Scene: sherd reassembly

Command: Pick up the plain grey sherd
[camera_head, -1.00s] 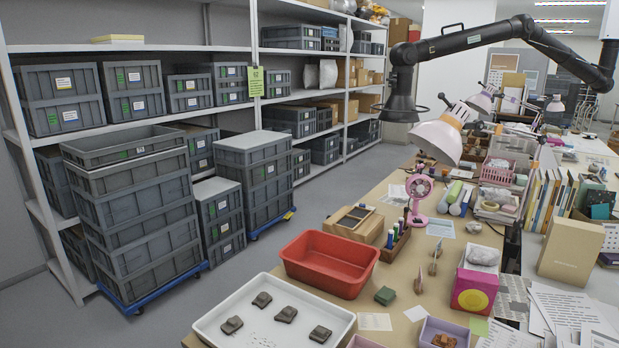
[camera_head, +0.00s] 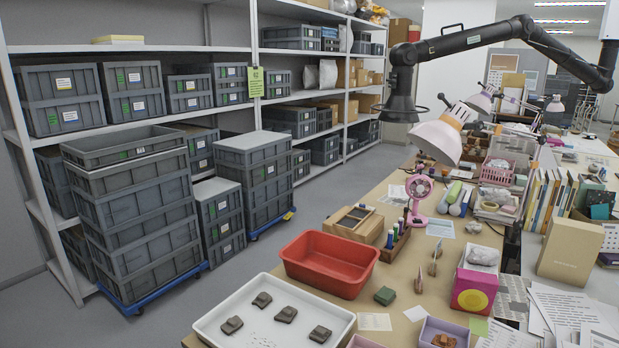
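Several dark grey-brown sherds lie apart in the white tray at the bottom of the head view: one at the upper left (camera_head: 262,300), one at the upper right (camera_head: 286,314), one at the lower left (camera_head: 232,325) and one at the lower right (camera_head: 320,334). At this size I cannot tell which is the plain grey one. The white tray (camera_head: 215,311) is cut off by the bottom edge. Neither of my grippers shows in this view.
A red tub (camera_head: 330,265) stands just behind the tray. A small green block (camera_head: 385,296), paper slips and a purple box (camera_head: 444,333) with a brown piece lie to the right. A pink fan (camera_head: 418,196) and lamp (camera_head: 440,138) stand farther back.

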